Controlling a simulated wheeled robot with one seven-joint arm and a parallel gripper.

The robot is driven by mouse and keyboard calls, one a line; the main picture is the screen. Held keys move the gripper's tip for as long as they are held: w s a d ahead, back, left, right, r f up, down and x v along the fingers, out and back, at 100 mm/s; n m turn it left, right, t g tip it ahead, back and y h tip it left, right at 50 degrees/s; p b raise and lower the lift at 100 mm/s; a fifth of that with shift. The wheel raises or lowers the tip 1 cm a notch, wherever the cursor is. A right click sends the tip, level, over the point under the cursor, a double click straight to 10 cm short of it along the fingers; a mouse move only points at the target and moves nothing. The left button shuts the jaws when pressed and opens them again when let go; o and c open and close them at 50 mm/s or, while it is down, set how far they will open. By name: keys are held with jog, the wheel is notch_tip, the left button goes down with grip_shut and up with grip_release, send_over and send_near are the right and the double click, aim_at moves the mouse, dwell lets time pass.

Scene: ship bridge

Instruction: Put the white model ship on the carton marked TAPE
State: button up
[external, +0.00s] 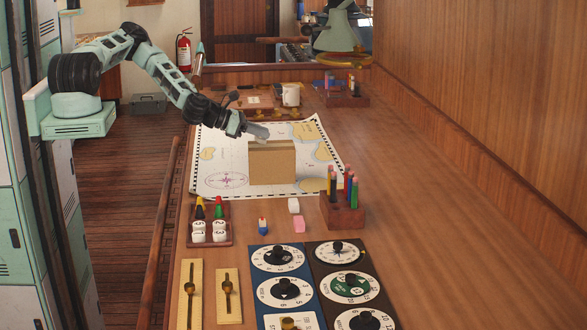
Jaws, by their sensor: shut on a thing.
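A plain brown carton (272,165) stands upright on the sea chart. No TAPE marking shows on the side facing this view. My gripper (259,135) is at the carton's far upper left edge, reaching in from the left. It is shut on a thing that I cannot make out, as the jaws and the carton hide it. I cannot tell whether the gripper touches the carton. I cannot pick out the white model ship for certain. A small blue, white and red piece (263,226) stands on the table in front of the chart.
The chart (222,160) lies under the carton. A pen holder (343,210) stands at its front right, and a rack of small pieces (210,224) at its front left. White and pink blocks lie between. A mug (290,95) stands behind. The table's right side is clear.

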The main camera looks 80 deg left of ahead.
jog(key=shift+f, duration=0.55)
jog(key=o, duration=0.9)
jog(key=shift+f, duration=0.1)
jog(key=shift+o, duration=0.2)
